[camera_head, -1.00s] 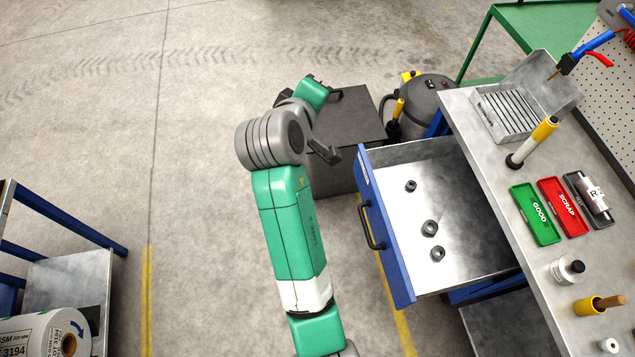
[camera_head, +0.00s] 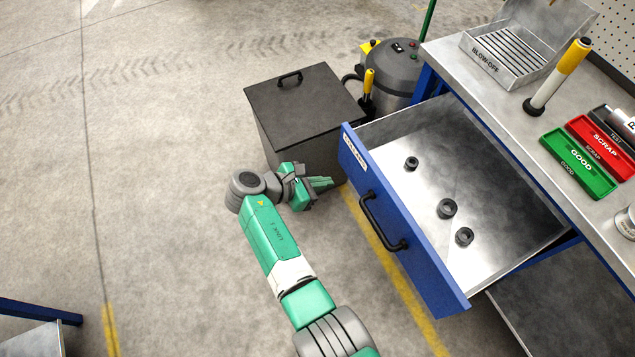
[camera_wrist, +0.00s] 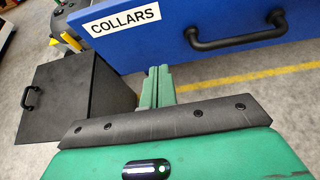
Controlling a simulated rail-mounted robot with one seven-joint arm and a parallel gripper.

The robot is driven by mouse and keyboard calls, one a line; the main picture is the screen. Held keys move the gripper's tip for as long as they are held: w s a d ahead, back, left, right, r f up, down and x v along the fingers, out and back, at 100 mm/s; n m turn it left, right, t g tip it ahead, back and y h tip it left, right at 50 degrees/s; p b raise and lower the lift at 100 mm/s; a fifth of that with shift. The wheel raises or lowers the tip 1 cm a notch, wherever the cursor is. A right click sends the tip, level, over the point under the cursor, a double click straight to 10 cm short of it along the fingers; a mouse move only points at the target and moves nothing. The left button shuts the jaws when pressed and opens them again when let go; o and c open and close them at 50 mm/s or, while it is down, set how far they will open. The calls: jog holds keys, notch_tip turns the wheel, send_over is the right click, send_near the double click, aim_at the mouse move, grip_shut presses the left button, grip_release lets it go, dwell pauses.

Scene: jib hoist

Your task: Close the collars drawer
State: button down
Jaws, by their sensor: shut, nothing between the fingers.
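The collars drawer (camera_head: 430,215) is pulled out from under the workbench, with its blue front facing left. Several dark collars lie inside it, among them one collar (camera_head: 446,208) near the middle. The drawer front also fills the top of the wrist view (camera_wrist: 225,22), with its white COLLARS label (camera_wrist: 125,20) and black bar handle (camera_wrist: 240,38). My gripper (camera_head: 330,183) is shut and empty, in front of the drawer face near its far end. In the wrist view the green fingers (camera_wrist: 158,75) point toward the drawer front, below the label; I cannot tell whether they touch it.
A black lidded bin (camera_head: 300,100) stands close behind my gripper. A grey vacuum (camera_head: 390,70) is beyond it. The workbench top (camera_head: 490,90) holds a blow-off tray (camera_head: 510,55) and a green GOOD tray (camera_head: 580,163). The floor to the left is clear.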

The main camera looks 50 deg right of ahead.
aim_at(362, 174)
jog(key=b+x, duration=0.1)
jog(key=x, duration=0.3)
jog(key=r+b+x, duration=0.1)
jog(key=b+x, duration=0.1)
jog(key=x, duration=0.2)
jog(key=shift+s+d, duration=0.1)
jog(key=shift+d, duration=0.1)
jog(key=shift+s+d+r, duration=0.15)
jog(key=shift+s+d, duration=0.05)
jog(key=shift+d, duration=0.35)
